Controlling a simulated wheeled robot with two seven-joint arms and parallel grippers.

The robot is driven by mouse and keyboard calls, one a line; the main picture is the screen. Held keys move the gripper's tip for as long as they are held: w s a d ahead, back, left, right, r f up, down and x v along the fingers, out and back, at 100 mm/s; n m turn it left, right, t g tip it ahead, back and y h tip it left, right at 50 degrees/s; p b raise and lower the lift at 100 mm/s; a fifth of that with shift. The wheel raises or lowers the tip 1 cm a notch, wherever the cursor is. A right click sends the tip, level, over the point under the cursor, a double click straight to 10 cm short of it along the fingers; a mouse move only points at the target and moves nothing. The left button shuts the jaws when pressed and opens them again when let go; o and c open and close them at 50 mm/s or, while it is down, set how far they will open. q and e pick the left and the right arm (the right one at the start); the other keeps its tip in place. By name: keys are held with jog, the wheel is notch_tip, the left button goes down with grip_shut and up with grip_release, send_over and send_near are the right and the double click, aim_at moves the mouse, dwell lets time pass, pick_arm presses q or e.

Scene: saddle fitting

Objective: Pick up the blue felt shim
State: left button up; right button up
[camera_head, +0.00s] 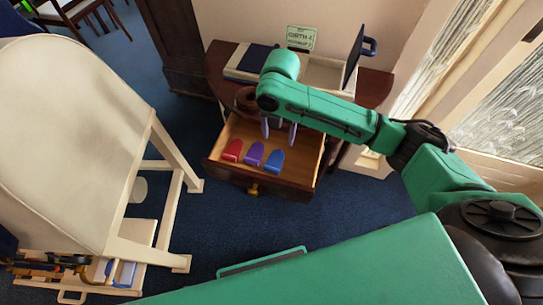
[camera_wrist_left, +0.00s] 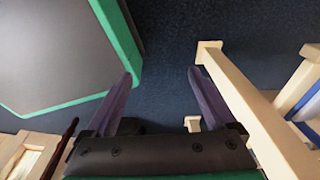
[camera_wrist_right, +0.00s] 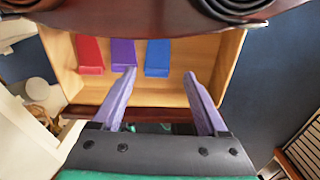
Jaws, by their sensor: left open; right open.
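The blue felt shim (camera_head: 273,161) lies in the open drawer (camera_head: 307,165), at the right end of a row of three; it also shows in the right wrist view (camera_wrist_right: 157,57). My right gripper (camera_head: 279,136) is open and empty above the drawer. In the right wrist view its fingers (camera_wrist_right: 160,85) are spread, with the blue shim beyond them, apart from both fingertips. My left gripper (camera_wrist_left: 160,82) is open and empty over the dark blue carpet, away from the drawer; it is not clear in the head view.
A purple shim (camera_head: 254,154) and a red shim (camera_head: 232,150) lie left of the blue one. The table top (camera_wrist_right: 150,20) overhangs the drawer's back. A cream saddle stand (camera_head: 140,250) stands at left. A small green sign (camera_head: 300,38) stands behind the table.

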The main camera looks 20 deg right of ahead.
aim_at(276, 161)
jog(key=f, duration=0.5)
jog(key=shift+s+f, duration=0.2)
jog(key=shift+s, duration=0.15)
jog(key=f, duration=0.4)
jog(key=shift+a+f, duration=0.2)
jog(key=shift+a, duration=0.15)
jog(key=shift+f, duration=0.45)
pick_arm(q)
jog(key=s, duration=0.3)
jog(key=shift+s+f+g, duration=0.15)
jog(key=shift+f+g, duration=0.15)
jog(key=shift+f, duration=0.1)
pick_arm(e)
jog(key=c, duration=1.1)
